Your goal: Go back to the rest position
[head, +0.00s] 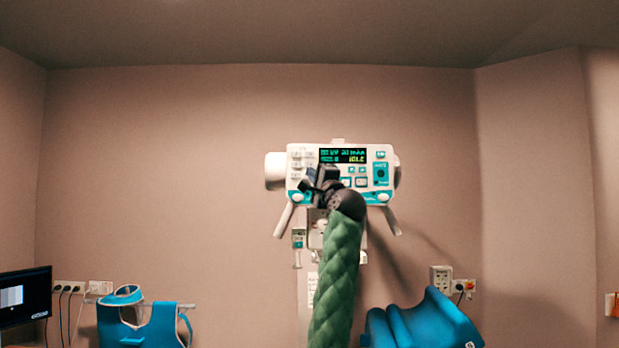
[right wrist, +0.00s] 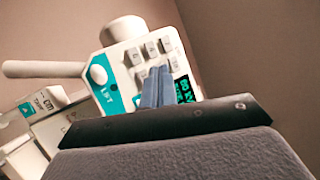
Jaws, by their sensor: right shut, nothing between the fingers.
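My right gripper (head: 322,182) is raised in front of the white and teal control panel (head: 380,153) in the head view. Its green-sleeved arm comes up from below and hides the panel's lower middle. In the right wrist view the gripper's fingers (right wrist: 156,88) are together and empty. They point at the panel's button face (right wrist: 122,78) and cover part of its green display. I cannot tell whether the fingertips touch the panel. My left gripper is not in view.
The panel has handles (head: 284,220) at its sides. A blue vest-like item (head: 155,330) is at lower left, beside a monitor (head: 24,298). A blue curved cushion-like item (head: 425,322) is at lower right. Wall sockets (head: 440,278) are on the back wall. The space above the panel looks clear.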

